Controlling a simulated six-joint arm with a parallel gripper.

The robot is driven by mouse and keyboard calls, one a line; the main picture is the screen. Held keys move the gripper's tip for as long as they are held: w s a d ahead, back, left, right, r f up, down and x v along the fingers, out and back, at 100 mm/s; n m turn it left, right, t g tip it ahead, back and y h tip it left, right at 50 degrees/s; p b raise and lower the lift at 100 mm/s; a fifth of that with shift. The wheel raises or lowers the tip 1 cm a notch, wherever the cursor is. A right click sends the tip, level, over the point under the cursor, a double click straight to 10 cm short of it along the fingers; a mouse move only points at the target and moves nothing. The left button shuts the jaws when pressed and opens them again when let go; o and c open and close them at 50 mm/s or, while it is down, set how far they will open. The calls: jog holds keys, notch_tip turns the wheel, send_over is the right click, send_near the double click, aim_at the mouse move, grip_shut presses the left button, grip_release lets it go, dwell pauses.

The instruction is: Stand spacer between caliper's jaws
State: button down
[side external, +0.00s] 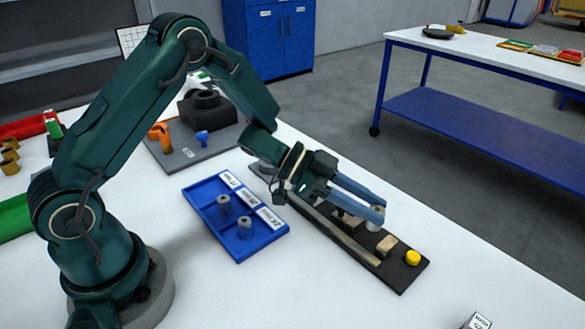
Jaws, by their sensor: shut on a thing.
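My gripper (377,214), with blue fingers, is shut on a grey cylindrical spacer (374,226). The fingers partly hide it. The spacer is over the dark base (408,275) of the caliper, near its two beige jaw blocks. One jaw (387,244) shows just in front of the spacer; the other (352,222) is partly hidden under the fingers. I cannot tell whether the spacer touches the base. Two more grey spacers (224,205) (245,228) stand in a blue tray (240,256) with white labels.
A yellow knob (413,257) sits at the base's near end. A grey board (178,163) with orange, blue and black parts lies behind the tray. A small labelled card (478,321) is at the front edge. The white table (310,290) is clear in front of the tray.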

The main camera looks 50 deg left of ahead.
aim_at(361, 238)
jog(key=shift+f, duration=1.8)
jog(key=shift+f, duration=0.1)
jog(key=c, duration=0.6)
grip_release()
